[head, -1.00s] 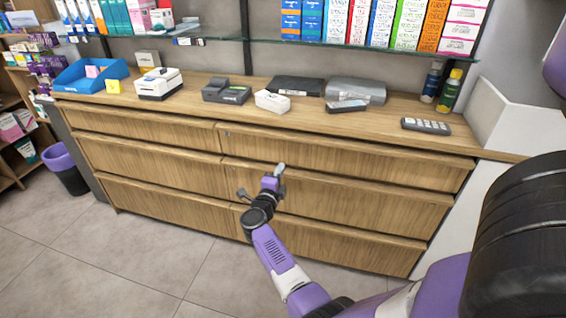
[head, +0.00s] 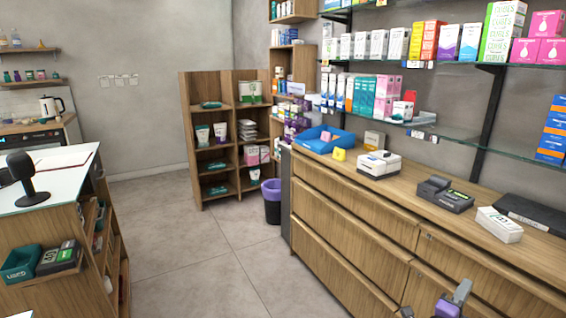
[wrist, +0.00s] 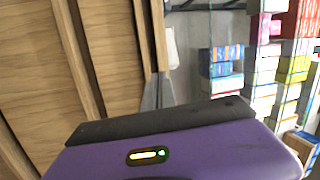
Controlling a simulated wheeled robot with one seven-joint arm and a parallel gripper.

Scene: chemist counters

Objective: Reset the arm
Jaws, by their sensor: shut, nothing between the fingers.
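My gripper (head: 461,291) shows at the bottom right edge of the head view, in front of the wooden drawer cabinet (head: 345,240). Only its purple and grey end is visible there, and most of my arm is out of the picture. The fingers are shut with nothing held. In the wrist view, my purple hand housing with a small lit indicator fills the bottom, with wooden drawer fronts (wrist: 30,75) at left and shelved boxes at right.
The counter holds a blue tray (head: 312,144), a white printer (head: 379,164), a card terminal (head: 445,194) and a white box (head: 499,225). Glass shelves with boxes hang above. A purple-lined bin (head: 271,205) and shelving stand behind. A desk (head: 60,180) stands left; the floor (head: 190,260) between is clear.

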